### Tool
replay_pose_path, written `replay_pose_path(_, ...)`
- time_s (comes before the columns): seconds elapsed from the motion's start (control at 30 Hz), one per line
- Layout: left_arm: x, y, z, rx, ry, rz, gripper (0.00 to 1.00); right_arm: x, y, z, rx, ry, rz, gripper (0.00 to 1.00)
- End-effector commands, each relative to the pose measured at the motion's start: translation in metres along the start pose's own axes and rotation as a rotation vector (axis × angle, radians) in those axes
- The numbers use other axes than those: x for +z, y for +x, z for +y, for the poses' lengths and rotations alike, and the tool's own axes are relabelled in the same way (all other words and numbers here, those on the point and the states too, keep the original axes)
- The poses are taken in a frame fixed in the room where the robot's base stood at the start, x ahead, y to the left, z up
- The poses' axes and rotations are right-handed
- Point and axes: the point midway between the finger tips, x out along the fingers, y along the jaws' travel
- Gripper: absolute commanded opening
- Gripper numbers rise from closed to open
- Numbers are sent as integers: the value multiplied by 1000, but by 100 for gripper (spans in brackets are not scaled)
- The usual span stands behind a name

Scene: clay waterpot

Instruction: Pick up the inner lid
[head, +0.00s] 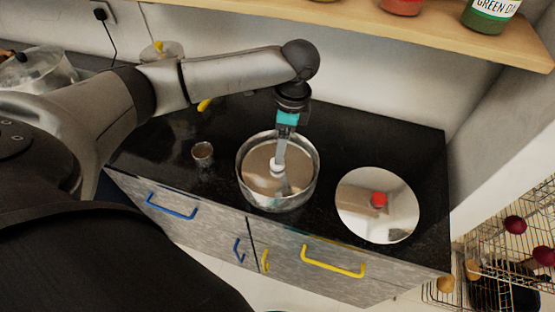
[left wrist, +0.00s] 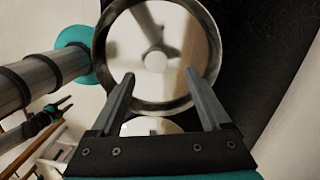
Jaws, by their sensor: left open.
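The inner lid (head: 258,176) is a shiny disc with a pale knob (head: 277,165), lying inside the round metallic pot (head: 243,190) on the black counter. In the left wrist view the inner lid (left wrist: 125,47) and its knob (left wrist: 155,62) show just beyond my fingertips, inside the pot's rim. My left gripper (head: 281,158) points down over the pot, close to the knob. In the left wrist view my left gripper (left wrist: 158,76) is open, with nothing between its fingertips. Whether a fingertip touches the lid cannot be told. I do not recognise my right gripper in either view.
A round mirror-like disc with a red knob (head: 379,199) lies right of the pot. A small cup (head: 202,153) stands to its left. A wooden shelf (head: 350,28) with jars is above, and a wire rack (head: 530,230) is at the right. Bare counter lies behind the pot.

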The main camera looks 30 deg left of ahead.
Motion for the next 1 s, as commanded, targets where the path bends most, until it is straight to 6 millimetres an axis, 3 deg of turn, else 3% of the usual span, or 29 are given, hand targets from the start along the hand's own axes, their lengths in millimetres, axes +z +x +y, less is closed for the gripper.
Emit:
replay_pose_path(0.17, 0, 12, 2, 1, 1, 0, 80, 0, 3, 0, -1, 0, 0, 50)
replay_pose_path(0.43, 0, 51, 6, 0, 0, -1, 80, 1, 13, -1, -1, 0, 0, 50)
replay_pose_path(0.77, 0, 57, 6, -1, 2, 1, 80, 1, 13, -1, -1, 0, 0, 50)
replay_pose_path(1.0, 0, 56, 6, -1, 2, 1, 53, 1, 13, -1, -1, 0, 0, 50)
